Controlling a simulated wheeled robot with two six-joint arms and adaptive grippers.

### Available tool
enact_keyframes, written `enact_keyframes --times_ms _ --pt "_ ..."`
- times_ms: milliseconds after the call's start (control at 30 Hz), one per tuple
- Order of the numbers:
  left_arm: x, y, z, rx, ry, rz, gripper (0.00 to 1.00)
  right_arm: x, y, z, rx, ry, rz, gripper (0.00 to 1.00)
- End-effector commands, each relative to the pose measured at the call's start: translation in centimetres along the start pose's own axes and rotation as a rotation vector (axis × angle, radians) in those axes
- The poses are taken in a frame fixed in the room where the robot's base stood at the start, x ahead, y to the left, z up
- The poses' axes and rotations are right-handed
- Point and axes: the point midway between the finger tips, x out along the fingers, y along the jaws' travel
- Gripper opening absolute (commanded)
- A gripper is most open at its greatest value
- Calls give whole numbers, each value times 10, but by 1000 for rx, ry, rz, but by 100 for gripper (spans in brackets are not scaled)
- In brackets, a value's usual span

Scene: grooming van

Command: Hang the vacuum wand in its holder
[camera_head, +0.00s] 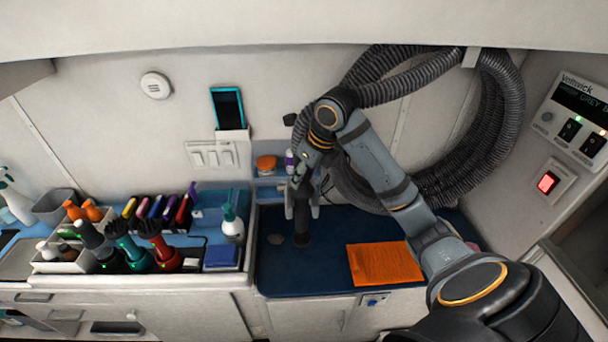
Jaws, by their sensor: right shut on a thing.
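My right arm reaches in from the lower right, and its gripper (302,204) points down over the blue counter. The gripper is shut on a dark, upright piece, which looks like the vacuum wand (303,228). Its lower end hangs over the counter mat or touches it; I cannot tell which. The ribbed dark vacuum hose (497,125) is coiled on the back wall behind my arm. My arm hides part of the hose and where it meets the wand. I cannot make out the wand's holder clearly. My left gripper is not in view.
An orange cloth (385,264) lies on the blue counter (290,278) right of the wand. A small shelf (268,182) with jars is behind the gripper. A control panel (578,118) is on the right wall.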

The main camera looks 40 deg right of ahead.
Motion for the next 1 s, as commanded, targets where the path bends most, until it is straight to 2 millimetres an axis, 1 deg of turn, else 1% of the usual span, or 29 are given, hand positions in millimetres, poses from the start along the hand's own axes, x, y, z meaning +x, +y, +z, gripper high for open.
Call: enact_keyframes --times_ms 167,500,733,767,900,933,1000 --pt "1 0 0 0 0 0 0 1 0 0 0 -2 -1 0" --pt "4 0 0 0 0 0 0 11 0 -4 0 -1 -1 0" --pt "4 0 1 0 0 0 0 11 0 -4 0 -2 -1 0" --pt "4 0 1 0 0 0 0 11 0 -4 0 -2 -1 40" --pt "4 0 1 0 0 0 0 11 0 -4 0 -1 -1 59" --pt "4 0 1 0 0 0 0 11 0 -4 0 -1 -1 62" --pt "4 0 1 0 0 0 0 12 0 -4 0 -1 0 62"
